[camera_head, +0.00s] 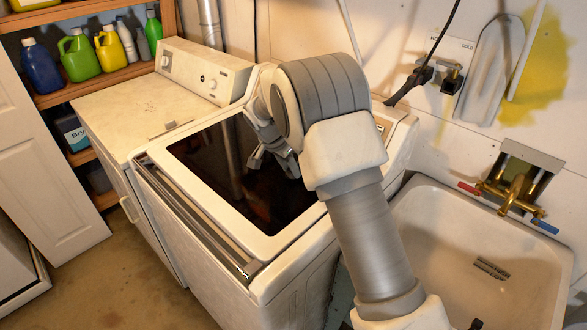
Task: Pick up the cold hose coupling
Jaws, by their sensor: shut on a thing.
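My gripper (274,160) points down over the dark glass lid of the white washer (210,232). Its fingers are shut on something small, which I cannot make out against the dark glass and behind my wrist. I cannot clearly pick out the cold hose coupling in this view. The wall outlet box with its hot and cold labels (453,47) is at the upper right. A black hose end (421,74) is at its left valve.
A utility sink (420,225) with a brass faucet (516,193) stands to the right of the washer. A second white appliance (120,125) stands to the left. Shelves with several bottles (79,56) are at the upper left. My arm covers part of the washer's right side.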

